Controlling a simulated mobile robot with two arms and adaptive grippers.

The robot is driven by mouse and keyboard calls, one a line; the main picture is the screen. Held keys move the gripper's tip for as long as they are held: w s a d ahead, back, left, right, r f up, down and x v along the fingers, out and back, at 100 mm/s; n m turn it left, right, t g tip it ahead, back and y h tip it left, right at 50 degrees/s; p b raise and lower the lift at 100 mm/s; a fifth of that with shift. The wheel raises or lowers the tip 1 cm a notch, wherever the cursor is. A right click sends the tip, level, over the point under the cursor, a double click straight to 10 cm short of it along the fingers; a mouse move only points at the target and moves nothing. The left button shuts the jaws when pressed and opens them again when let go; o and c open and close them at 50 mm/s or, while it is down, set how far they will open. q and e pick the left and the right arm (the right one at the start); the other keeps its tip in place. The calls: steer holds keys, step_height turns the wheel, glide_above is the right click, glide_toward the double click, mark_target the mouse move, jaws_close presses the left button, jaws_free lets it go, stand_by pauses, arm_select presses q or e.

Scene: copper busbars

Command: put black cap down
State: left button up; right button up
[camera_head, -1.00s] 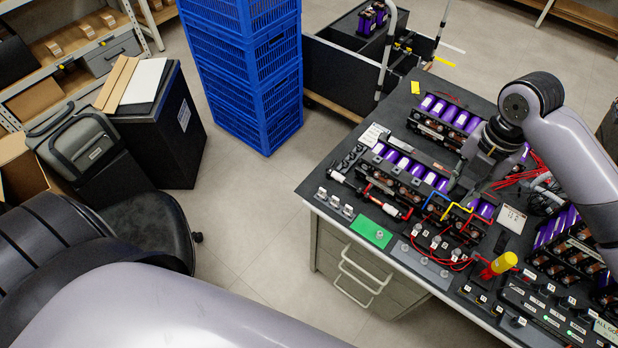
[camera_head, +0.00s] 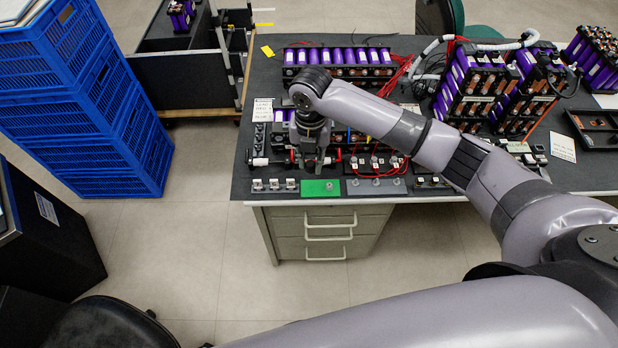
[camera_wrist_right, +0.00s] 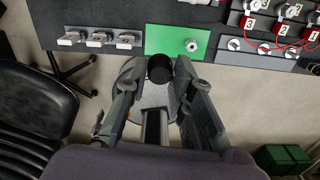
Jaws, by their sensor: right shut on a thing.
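The black cap (camera_wrist_right: 160,68) shows in the right wrist view as a dark round piece between the fingertips of my right gripper (camera_wrist_right: 160,76), which is shut on it. In the head view my right gripper (camera_head: 311,166) points down just behind the green plate (camera_head: 320,188) at the table's front edge. The cap cannot be made out there. In the wrist view the green plate (camera_wrist_right: 165,40) lies just beyond the cap, with a small metal fitting (camera_wrist_right: 191,45) on its right part. The height of the cap above the table is unclear. My left gripper is out of view.
Metal clips (camera_head: 275,184) stand left of the green plate, and a grey strip with fittings (camera_head: 376,186) lies right of it. Battery modules with purple cells (camera_head: 340,62) fill the table behind. Blue crates (camera_head: 90,110) stand on the floor at left.

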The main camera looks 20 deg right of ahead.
mark_target(310, 163)
step_height(310, 163, down, 9)
steer(key=shift+f, duration=0.1)
stand_by(0.3)
steer(key=shift+f, duration=0.1)
steer(key=o, duration=0.6)
step_height(310, 163, up, 12)
steer(key=shift+r, duration=0.2)
steer(key=shift+a, duration=0.1)
stand_by(0.5)
